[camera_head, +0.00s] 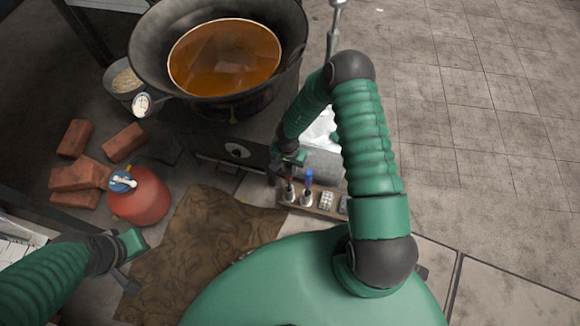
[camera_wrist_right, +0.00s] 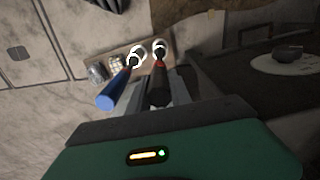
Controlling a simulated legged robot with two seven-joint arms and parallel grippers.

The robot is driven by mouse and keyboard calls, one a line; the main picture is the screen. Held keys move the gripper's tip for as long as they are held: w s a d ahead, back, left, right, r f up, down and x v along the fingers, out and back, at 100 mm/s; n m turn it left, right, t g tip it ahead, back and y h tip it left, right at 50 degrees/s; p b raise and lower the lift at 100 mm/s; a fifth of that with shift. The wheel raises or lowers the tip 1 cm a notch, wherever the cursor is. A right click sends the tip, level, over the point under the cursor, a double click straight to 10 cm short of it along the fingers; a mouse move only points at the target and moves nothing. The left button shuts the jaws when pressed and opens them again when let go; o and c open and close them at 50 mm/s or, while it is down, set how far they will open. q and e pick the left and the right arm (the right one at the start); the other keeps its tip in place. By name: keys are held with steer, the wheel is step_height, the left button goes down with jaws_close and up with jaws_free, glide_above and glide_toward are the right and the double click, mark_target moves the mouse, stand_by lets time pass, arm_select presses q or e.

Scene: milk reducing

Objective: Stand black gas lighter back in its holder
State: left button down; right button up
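The black gas lighter (camera_wrist_right: 159,88), with a red band, lies between the fingers of my right gripper (camera_wrist_right: 162,80), which looks shut on it. Its far end lines up with the right white-ringed cup (camera_wrist_right: 159,49) of the holder; how deep it sits is unclear. In the head view my right gripper (camera_head: 284,168) is just above the left end of the holder (camera_head: 325,212), and a red bit of the lighter (camera_head: 290,184) shows below it. A blue lighter (camera_head: 308,178) stands in the neighbouring cup. My left gripper (camera_head: 130,262) is low at the left; its fingers are unclear.
A wide pan of orange-brown liquid (camera_head: 225,58) sits on the dark stove beyond the holder. A red gas cylinder (camera_head: 138,197) and several bricks (camera_head: 78,172) stand at the left. A brown cloth (camera_head: 195,245) lies in front. Tiled floor at the right is clear.

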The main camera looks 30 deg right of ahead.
steer(key=o, duration=0.5)
step_height(320, 180, up, 17)
steer(key=p, duration=0.9)
step_height(320, 180, up, 9)
steer(key=p, duration=1.2)
steer(key=shift+a, duration=0.1)
